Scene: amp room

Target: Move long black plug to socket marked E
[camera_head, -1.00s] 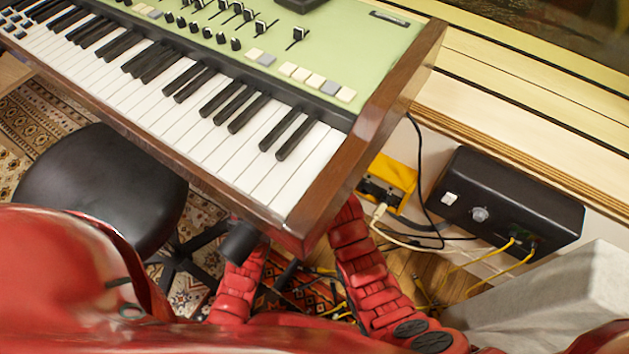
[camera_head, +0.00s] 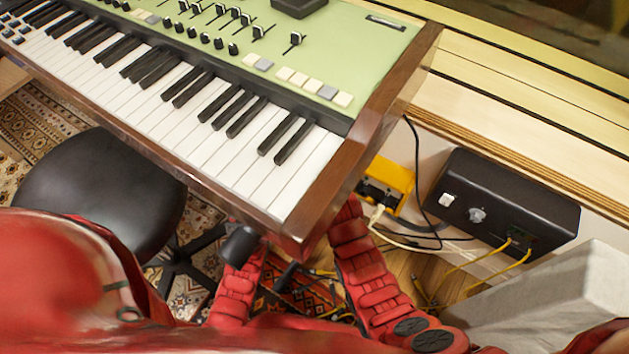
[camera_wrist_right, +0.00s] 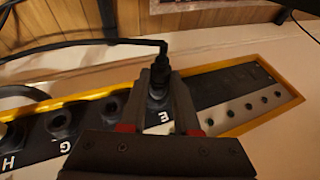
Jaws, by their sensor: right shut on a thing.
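In the right wrist view, my right gripper (camera_wrist_right: 158,104) is shut on a black plug (camera_wrist_right: 160,74). A black cable leaves the plug's top and runs to the left. The plug stands over the yellow-rimmed socket panel (camera_wrist_right: 70,90), directly above the letter E (camera_wrist_right: 164,117). The fingers hide its lower end, so I cannot tell how far it sits in the socket. In the head view a yellow box (camera_head: 392,178) shows beyond the keyboard's right end; my right gripper is hidden there.
The wooden-cased keyboard (camera_head: 340,170) overhangs the floor area. A black box (camera_head: 500,200) with yellow cables stands right of the yellow box. A grey block (camera_head: 560,300) is at lower right, and a black stool (camera_head: 95,190) at left. Loose cables cross the floor.

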